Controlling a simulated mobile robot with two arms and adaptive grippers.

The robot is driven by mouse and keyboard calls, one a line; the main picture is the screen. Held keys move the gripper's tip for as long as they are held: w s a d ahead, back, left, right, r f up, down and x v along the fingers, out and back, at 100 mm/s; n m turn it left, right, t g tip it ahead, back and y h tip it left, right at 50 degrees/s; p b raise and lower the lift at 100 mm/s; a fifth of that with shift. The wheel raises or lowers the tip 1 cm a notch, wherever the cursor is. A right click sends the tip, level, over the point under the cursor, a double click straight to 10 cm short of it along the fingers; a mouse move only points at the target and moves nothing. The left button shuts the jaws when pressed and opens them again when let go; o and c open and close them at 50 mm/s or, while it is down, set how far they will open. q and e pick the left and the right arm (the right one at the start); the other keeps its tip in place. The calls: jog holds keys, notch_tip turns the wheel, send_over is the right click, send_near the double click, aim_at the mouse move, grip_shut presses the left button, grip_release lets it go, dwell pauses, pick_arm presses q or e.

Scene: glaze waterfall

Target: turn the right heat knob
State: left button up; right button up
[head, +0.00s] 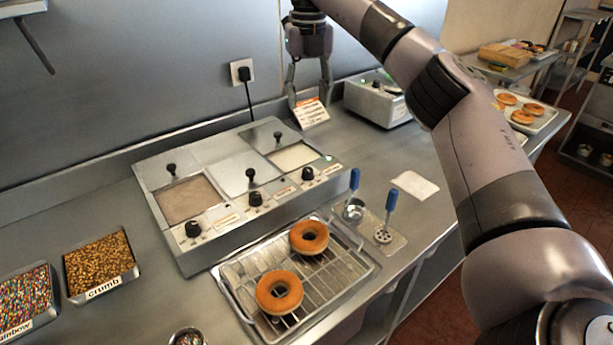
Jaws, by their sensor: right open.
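The glaze warmer (186,262) is a steel unit with three wells and a row of black knobs along its sloped front. The right heat knob (307,173) is the one farthest right on that front, close to a small green light. My right gripper (310,101) hangs fingers down at the back of the counter, above and behind the warmer's right end. It is open, with nothing seen held between its fingers, and it is apart from the knob. My left gripper is not in view.
A small printed card (312,114) stands behind the warmer near my right fingertips. A steel box (376,101) stands to its right. A wire rack (340,268) with two doughnuts sits in front, near two blue-handled tools (391,202). Topping trays (100,265) stand at left.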

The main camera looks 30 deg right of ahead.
jog(key=f, duration=0.2)
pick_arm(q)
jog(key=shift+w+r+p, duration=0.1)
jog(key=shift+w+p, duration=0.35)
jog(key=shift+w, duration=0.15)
pick_arm(e)
send_near(308, 169)
notch_tip(308, 169, down, 9)
jog(key=shift+f, duration=0.1)
jog(key=shift+c, duration=0.2)
grip_shut()
